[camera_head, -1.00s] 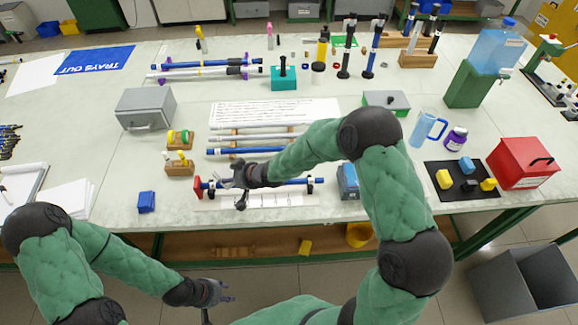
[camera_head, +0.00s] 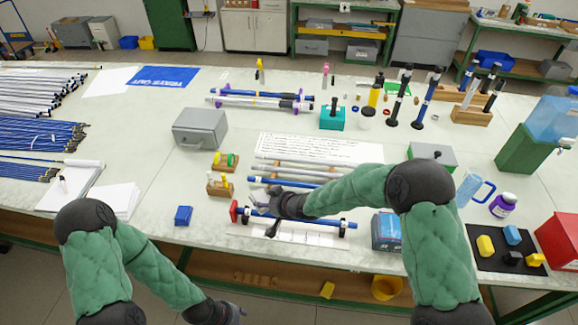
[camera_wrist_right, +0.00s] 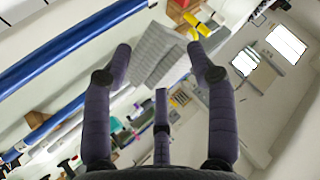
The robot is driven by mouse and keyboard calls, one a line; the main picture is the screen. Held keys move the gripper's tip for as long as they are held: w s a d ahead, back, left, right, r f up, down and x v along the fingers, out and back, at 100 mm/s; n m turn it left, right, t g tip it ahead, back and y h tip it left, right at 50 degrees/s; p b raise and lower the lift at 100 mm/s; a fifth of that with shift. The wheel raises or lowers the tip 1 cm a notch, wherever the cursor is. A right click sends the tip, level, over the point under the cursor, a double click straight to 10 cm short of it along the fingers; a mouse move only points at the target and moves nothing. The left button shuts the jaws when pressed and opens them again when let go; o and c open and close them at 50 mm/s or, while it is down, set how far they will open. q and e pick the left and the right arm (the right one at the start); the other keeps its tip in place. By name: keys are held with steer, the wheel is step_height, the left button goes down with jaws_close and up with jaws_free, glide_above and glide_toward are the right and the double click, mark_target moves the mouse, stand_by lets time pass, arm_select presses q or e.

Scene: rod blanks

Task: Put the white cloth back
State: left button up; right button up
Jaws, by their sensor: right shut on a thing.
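My right gripper (camera_head: 262,207) is over the blue rod (camera_head: 320,220) that lies on the stand with a red end plate (camera_head: 234,211). In the right wrist view its fingers (camera_wrist_right: 160,62) are on either side of a pale, finely striped piece (camera_wrist_right: 152,58), which looks like the white cloth; it shows greyish here. The fingers hide most of the cloth in the head view. My left gripper (camera_head: 228,312) is low at the bottom edge, in front of the table, partly cut off and apart from everything.
Grey rods (camera_head: 300,167) lie behind the stand. A blue block (camera_head: 183,215) and wooden holders (camera_head: 220,187) are to its left, a blue-grey box (camera_head: 385,231) to its right. A grey metal box (camera_head: 200,127) stands further back. The tabletop left of the blue block is clear.

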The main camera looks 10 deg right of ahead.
steer(key=shift+s+f, duration=0.1)
steer(key=s+d+f+m+t+h+b, duration=0.1)
steer(key=s+d+f+m+h+b, duration=0.2)
steer(key=s+d, duration=0.3)
steer(key=shift+d+m, duration=0.15)
steer(key=shift+m, duration=0.25)
steer(key=s+d+m+h, duration=0.1)
steer(key=s+d, duration=0.1)
steer(key=s+d+f+m+h+b, duration=0.1)
steer(key=s+d, duration=0.1)
steer(key=d, duration=0.1)
steer(key=s+d+f+m+b, duration=0.1)
steer(key=s+d, duration=0.1)
steer(key=shift+s+d+f+t+h, duration=0.25)
steer(key=shift+s+d+t+h, duration=0.05)
steer(key=shift+d+t+h, duration=0.1)
steer(key=shift+c, duration=0.2)
steer(key=shift+a, duration=0.1)
